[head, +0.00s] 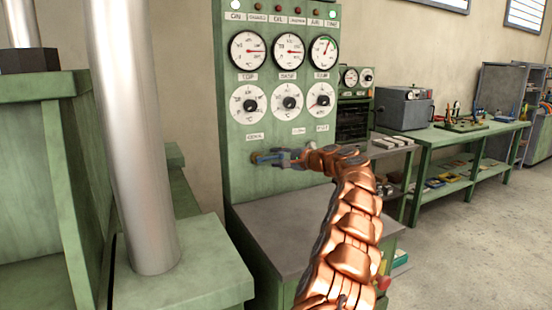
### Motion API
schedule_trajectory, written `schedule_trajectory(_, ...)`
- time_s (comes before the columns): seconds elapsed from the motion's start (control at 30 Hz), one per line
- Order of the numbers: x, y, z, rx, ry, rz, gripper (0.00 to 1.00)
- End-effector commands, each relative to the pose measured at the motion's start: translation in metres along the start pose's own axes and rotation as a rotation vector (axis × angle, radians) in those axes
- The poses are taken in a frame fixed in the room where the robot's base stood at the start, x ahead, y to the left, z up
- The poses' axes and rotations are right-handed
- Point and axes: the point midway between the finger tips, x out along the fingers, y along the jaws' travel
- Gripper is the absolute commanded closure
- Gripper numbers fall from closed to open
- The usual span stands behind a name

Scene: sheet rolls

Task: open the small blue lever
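The small blue lever (266,158) is low on the front of the green gauge panel (239,185), below the row of round dials. A small brass-coloured fitting (255,157) shows at its left end. My copper-coloured arm reaches up from the bottom of the picture and bends left toward the panel. My gripper (282,158), with grey fingers, is at the lever's right end. The fingers overlap the lever in this view, and whether they touch or hold it is too small to tell.
A grey ledge (265,235) juts out below the panel. A thick metal column (135,140) and green machine frame stand at left. A green workbench (440,135) with tools and a grey box (405,108) is at back right. The floor at right is clear.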

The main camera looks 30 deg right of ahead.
Motion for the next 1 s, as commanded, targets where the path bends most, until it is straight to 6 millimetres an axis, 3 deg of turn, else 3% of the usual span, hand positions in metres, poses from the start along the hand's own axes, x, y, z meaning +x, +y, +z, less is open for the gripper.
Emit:
schedule_trajectory(0.53,0.0110,-0.0004,0.0010,-0.001,-0.002,0.000,0.62)
schedule_trajectory(0.9,0.0109,-0.0002,0.0008,-0.001,-0.001,0.000,1.00)
schedule_trajectory(1.0,0.0108,-0.0002,0.0008,-0.001,-0.001,0.000,1.00)
